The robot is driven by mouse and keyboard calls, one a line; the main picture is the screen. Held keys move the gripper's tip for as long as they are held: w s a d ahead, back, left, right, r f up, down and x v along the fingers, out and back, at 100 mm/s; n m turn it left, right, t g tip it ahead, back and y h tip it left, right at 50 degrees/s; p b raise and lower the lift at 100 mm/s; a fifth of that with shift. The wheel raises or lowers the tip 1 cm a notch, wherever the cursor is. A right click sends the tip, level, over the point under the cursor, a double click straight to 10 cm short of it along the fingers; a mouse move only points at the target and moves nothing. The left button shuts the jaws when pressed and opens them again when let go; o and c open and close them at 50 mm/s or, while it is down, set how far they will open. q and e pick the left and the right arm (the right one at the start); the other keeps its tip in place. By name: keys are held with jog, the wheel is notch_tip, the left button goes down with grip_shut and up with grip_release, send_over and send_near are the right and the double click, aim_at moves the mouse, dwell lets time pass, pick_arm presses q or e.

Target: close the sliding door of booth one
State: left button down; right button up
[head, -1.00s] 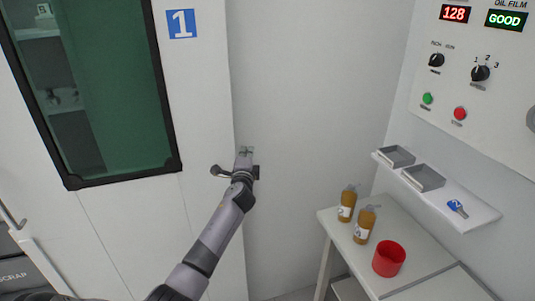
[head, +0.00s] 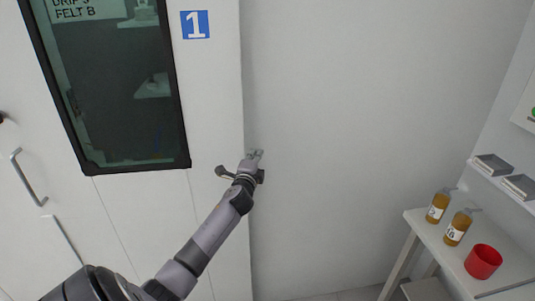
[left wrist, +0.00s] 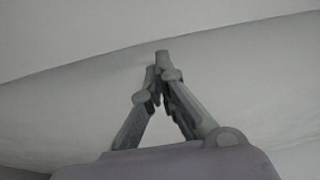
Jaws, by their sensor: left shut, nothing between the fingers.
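The white sliding door of booth one (head: 215,110) fills the left of the head view, with a dark-framed window (head: 125,85) and a blue "1" plate (head: 195,24). My left gripper (head: 254,155) is at that edge, beside the handle. In the left wrist view its fingers (left wrist: 163,62) meet at the tips, shut and empty, before a pale surface. I cannot tell whether the gripper touches the door. My right gripper is out of view.
A white table (head: 425,222) at the right holds two amber pump bottles (head: 437,207) and a red cup (head: 483,262). Grey trays (head: 492,166) sit on a shelf above. A pale bare wall (head: 350,120) lies between door and table. A bar handle (head: 28,180) shows at far left.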

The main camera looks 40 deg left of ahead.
aim_at(243, 154)
pick_arm(q)
jog(key=s+a, duration=0.1)
jog(key=s, duration=0.1)
jog(key=s+a, duration=0.1)
jog(key=s, duration=0.1)
jog(key=shift+a+p, duration=0.3)
jog(key=shift+w, duration=0.1)
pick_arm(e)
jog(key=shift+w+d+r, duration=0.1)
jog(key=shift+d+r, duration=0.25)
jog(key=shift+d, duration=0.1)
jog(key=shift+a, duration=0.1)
